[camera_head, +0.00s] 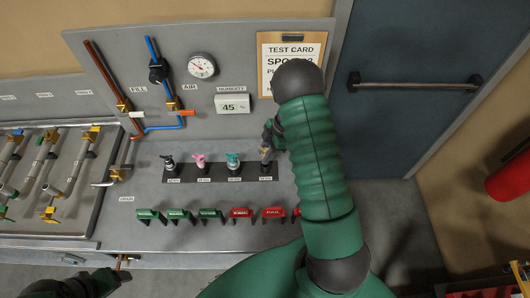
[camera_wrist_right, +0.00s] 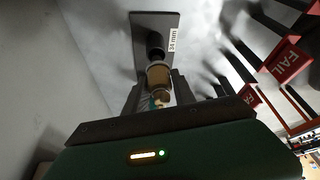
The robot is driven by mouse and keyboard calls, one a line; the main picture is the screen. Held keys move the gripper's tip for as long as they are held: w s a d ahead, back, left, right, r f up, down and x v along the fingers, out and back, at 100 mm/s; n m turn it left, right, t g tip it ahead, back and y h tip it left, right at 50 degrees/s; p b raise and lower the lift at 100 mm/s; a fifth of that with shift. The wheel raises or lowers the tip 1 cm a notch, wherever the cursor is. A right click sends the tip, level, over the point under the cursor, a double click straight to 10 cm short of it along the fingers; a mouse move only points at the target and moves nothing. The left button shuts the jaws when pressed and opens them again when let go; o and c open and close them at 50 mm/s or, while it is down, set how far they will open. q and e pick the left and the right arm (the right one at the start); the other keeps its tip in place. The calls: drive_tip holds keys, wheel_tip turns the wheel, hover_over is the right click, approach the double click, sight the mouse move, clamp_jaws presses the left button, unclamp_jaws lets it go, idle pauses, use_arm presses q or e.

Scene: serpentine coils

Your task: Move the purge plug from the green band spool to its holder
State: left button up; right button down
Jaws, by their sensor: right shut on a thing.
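My right gripper (camera_head: 270,141) is at the right end of the dark holder strip (camera_head: 216,179) on the bench. In the right wrist view, its fingers (camera_wrist_right: 158,93) are shut on a tan, short cylindrical plug (camera_wrist_right: 158,76). The plug's far end lines up with a black socket (camera_wrist_right: 155,48) on the grey holder plate (camera_wrist_right: 153,24) marked "34 mm". I cannot tell how deep it sits.
Dark, pink (camera_head: 199,161) and teal (camera_head: 233,161) plugs stand in the strip to the left. Green clips (camera_head: 180,215) and red FAIL clips (camera_head: 273,213) line the front edge. A gauge panel (camera_head: 230,60) rises behind.

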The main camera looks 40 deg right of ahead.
drive_tip(key=shift+a+f+b, duration=0.15)
drive_tip(key=shift+f+b, duration=0.15)
drive_tip(key=shift+f, duration=0.85)
drive_tip(key=shift+f+b, duration=0.3)
drive_tip(key=shift+f, duration=0.35)
drive_tip(key=c, duration=0.9)
unclamp_jaws()
drive_tip(key=shift+f, duration=0.1)
drive_tip(key=shift+c, duration=0.2)
